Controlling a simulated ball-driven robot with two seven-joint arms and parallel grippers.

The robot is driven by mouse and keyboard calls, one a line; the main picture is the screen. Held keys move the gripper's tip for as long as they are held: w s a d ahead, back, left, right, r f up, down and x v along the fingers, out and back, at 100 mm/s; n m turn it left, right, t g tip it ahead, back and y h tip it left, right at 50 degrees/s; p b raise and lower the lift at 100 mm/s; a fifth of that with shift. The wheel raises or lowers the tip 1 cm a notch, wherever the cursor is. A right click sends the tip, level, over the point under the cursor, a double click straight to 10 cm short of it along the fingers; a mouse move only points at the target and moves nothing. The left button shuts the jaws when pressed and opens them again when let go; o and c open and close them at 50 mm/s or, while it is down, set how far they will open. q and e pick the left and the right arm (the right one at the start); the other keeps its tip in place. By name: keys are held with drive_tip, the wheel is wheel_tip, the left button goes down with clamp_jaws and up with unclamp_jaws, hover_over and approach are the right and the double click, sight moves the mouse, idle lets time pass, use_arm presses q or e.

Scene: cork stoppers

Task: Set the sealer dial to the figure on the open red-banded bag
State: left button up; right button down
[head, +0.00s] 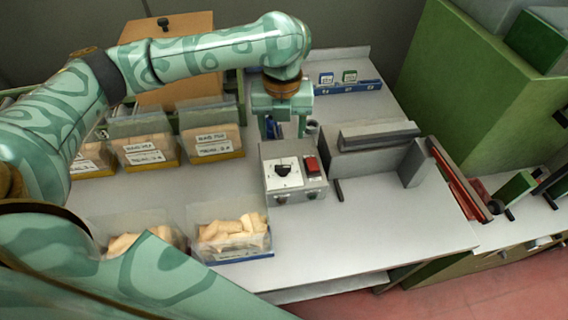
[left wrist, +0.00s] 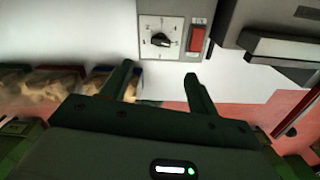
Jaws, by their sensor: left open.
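The sealer's grey control box (head: 293,172) stands on the table, with a black dial knob (head: 283,169) on a white plate and a red switch (head: 312,164). My left gripper (head: 286,128) points down just behind the box, open and empty, apart from the knob. An open bag with a blue band (head: 232,238) stands at the front. Another open bag (head: 145,240) is partly behind my arm; the left wrist view shows a reddish edge on it (left wrist: 60,69). I see no readable figure.
Several filled bags with yellow bands and white labels (head: 212,145) stand behind at left. The grey sealer bar (head: 378,135) lies right of the box. A blue rack with small cards (head: 348,86) is at the back. The table front right is clear.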

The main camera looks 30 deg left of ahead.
sight(283, 166)
use_arm(q)
wheel_tip(283, 166, down, 13)
drive_tip(key=b, duration=0.5)
drive_tip(key=shift+w+r, duration=0.1)
drive_tip(key=c, duration=1)
